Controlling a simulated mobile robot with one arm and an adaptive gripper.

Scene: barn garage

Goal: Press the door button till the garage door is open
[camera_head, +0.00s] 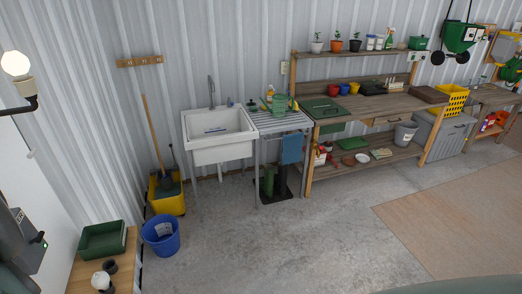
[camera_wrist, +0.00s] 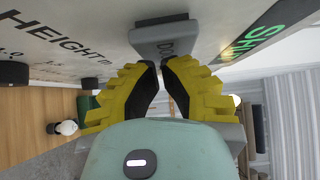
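A grey box (camera_wrist: 165,40) with partly hidden lettering that starts "DO" is mounted on a white panel at the top middle of the wrist view. My gripper (camera_wrist: 160,66) has yellow ribbed fingers with black pads. Its fingertips come together just in front of the lower edge of the box, with nothing seen between them. The fingertips hide part of the box, and I cannot tell whether they touch it. No button face shows clearly.
The white panel (camera_wrist: 90,30) bears "HEIGHT" and a green sign (camera_wrist: 255,35). In the head view, a grey switch box (camera_head: 27,240) stands at left beside a wooden surface with a green tray (camera_head: 102,240). A blue bucket (camera_head: 160,236) is nearby. The concrete floor (camera_head: 270,240) is clear.

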